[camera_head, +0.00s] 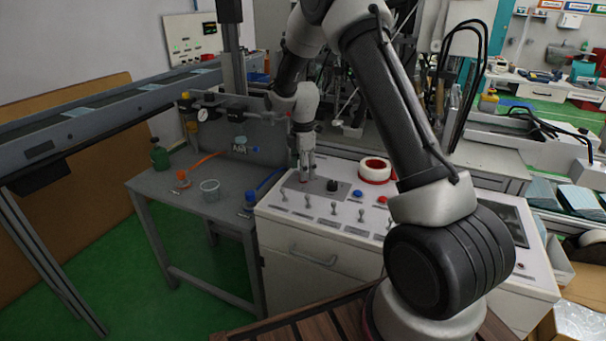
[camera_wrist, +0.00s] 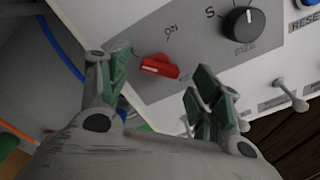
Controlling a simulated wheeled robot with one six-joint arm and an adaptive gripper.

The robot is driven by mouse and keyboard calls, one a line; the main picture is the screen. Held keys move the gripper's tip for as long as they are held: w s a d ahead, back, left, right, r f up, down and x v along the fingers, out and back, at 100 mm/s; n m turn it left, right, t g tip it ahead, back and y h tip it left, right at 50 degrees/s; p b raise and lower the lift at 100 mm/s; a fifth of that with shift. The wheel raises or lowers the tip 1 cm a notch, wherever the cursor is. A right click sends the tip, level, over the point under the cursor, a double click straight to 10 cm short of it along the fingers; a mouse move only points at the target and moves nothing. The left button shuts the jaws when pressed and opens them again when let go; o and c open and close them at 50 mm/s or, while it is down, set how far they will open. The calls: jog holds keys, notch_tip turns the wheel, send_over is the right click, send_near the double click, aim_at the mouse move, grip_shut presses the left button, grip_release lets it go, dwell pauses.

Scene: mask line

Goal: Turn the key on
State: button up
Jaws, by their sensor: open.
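The key is a red switch with a white mark line (camera_wrist: 160,66), on the grey plate (camera_wrist: 190,40) of the control panel. It shows in the wrist view, with an "ON" label above it and to the right. My gripper (camera_wrist: 162,88) is open, with one green-padded finger to the left of the red key and the other to its right. The key sits between and slightly beyond the fingertips; I cannot tell whether either finger touches it. In the head view my gripper (camera_head: 304,178) points down over the left end of the panel and mostly hides the key.
A black selector knob (camera_wrist: 242,22) stands to the right of the key. The white console (camera_head: 320,262) carries several toggle switches, a blue button (camera_head: 357,194) and a red tape-like ring (camera_head: 375,170). A grey table (camera_head: 180,195) with a glass cup (camera_head: 210,190) stands to the left.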

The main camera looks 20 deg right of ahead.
jog(key=shift+f, duration=1.1)
jog(key=c, duration=1)
jog(key=shift+m, duration=0.4)
jog(key=m, duration=1.2)
jog(key=shift+m, duration=0.4)
jog(key=m, duration=0.4)
jog(key=shift+m, duration=0.3)
